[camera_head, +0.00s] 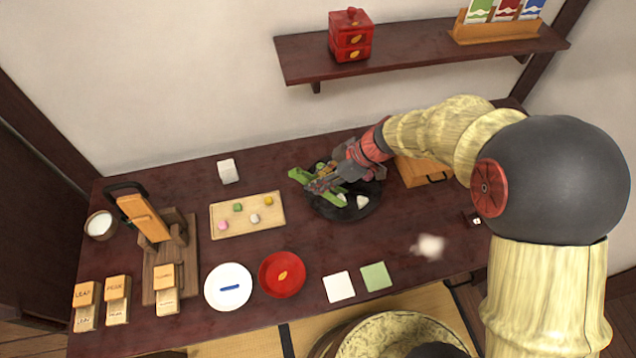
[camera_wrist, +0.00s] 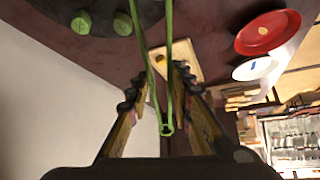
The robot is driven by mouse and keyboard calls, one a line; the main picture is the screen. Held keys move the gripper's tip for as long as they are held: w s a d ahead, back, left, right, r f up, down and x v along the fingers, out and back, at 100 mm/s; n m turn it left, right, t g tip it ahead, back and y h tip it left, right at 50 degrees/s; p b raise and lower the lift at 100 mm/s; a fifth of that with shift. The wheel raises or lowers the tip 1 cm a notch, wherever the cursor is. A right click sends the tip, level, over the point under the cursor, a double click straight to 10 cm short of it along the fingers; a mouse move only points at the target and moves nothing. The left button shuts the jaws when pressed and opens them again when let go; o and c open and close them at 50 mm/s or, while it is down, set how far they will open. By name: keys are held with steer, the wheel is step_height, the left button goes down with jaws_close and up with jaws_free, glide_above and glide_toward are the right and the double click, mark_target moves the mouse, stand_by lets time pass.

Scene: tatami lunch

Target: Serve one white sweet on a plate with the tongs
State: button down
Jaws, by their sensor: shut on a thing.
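My gripper (camera_head: 328,182) is shut on green tongs (camera_head: 299,175), above the left part of a round black plate (camera_head: 350,214). In the wrist view the tongs (camera_wrist: 166,128) run between the fingers (camera_wrist: 157,86), their arms reaching up out of frame, so their tips are hidden. A white sweet (camera_head: 255,218) sits on the wooden tray (camera_head: 221,231), with pink, green and yellow sweets beside it. White pieces (camera_head: 362,202) lie on the black plate. A white plate (camera_head: 228,302) with a blue mark and a red plate (camera_head: 282,292) with an orange mark stand in front.
White and green squares (camera_head: 376,276) lie right of the red plate. A wooden stand (camera_head: 147,218) and labelled blocks (camera_head: 117,287) fill the left side. A wooden box (camera_head: 420,170) stands right of the black plate. A shelf (camera_head: 420,48) hangs above.

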step_height(320, 180, up, 9)
steer(key=p, duration=0.2)
steer(key=shift+f, duration=0.15)
stand_by(0.4)
